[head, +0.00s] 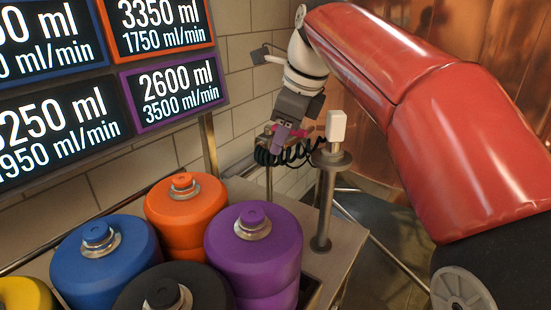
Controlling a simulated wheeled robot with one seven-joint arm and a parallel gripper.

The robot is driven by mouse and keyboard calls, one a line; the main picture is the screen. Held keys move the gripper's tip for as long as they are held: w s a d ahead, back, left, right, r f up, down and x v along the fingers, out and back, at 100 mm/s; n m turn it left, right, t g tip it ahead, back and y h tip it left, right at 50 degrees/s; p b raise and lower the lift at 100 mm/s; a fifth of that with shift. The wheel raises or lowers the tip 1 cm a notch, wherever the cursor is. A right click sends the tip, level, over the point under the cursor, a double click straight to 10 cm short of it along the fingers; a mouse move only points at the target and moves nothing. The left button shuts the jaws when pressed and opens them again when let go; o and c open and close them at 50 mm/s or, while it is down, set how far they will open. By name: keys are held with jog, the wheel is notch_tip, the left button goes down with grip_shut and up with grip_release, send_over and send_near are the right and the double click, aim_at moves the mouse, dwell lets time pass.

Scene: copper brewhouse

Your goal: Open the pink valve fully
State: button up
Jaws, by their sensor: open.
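The pink valve (314,131) shows only as small pink parts beside my gripper, beyond the white-topped post. My gripper (284,127) points down at the end of my red arm and overlaps the pink parts in the picture. Its jaws are open; I cannot tell whether they touch the valve or stand around it. The gripper and the post hide much of the valve, so its turn position is unclear. A small purple piece (281,138) shows at the jaws; I cannot tell what it belongs to.
A dark coiled hose (298,155) hangs below the gripper. A grey post with a white block (337,126) stands close on the right. Purple (255,265), orange (186,205), blue (88,262), black and yellow containers fill the lower left. Framed volume signs (173,92) stand behind them.

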jog(key=s+f+n, duration=0.1)
jog(key=s+n, duration=0.1)
jog(key=s, duration=0.1)
jog(key=shift+d+f+n, duration=0.4)
jog(key=shift+c, duration=0.4)
